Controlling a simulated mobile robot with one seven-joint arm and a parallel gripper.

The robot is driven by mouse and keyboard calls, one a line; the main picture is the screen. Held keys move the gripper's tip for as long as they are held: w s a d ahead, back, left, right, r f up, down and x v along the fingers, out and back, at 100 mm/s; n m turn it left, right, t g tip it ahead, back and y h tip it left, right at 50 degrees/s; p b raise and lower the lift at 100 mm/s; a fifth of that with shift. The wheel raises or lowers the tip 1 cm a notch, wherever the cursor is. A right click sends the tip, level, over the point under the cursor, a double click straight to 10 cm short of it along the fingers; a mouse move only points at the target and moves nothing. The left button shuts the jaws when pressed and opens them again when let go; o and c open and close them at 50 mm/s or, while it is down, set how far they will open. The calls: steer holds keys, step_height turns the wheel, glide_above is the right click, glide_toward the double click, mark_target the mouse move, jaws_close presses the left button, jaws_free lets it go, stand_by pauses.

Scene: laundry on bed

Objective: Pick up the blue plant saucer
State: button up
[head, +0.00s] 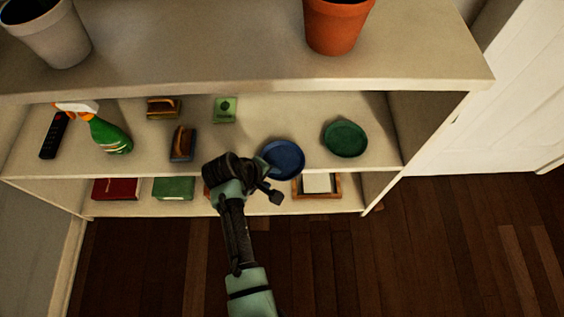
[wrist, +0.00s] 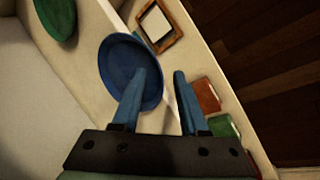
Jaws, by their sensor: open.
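The blue plant saucer (head: 284,159) lies on the middle shelf near its front edge, right of my gripper in the head view. In the wrist view the blue saucer (wrist: 122,66) is ahead of the fingers, and the left finger overlaps its near part. My gripper (wrist: 162,82) is open, with nothing between its fingers. The right finger shows past the shelf's front edge. In the head view my gripper (head: 270,186) is just in front of the shelf, close to the saucer. I cannot tell whether a finger touches the saucer.
A green saucer (head: 345,139) lies right of the blue one. Brushes (head: 183,143), a green box (head: 225,110), a spray bottle (head: 108,136) and a remote (head: 54,136) share the shelf. The upper board (head: 220,50) bears pots. Below are books (head: 173,188) and a frame (head: 333,194).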

jaws_close()
stand_by(1.4)
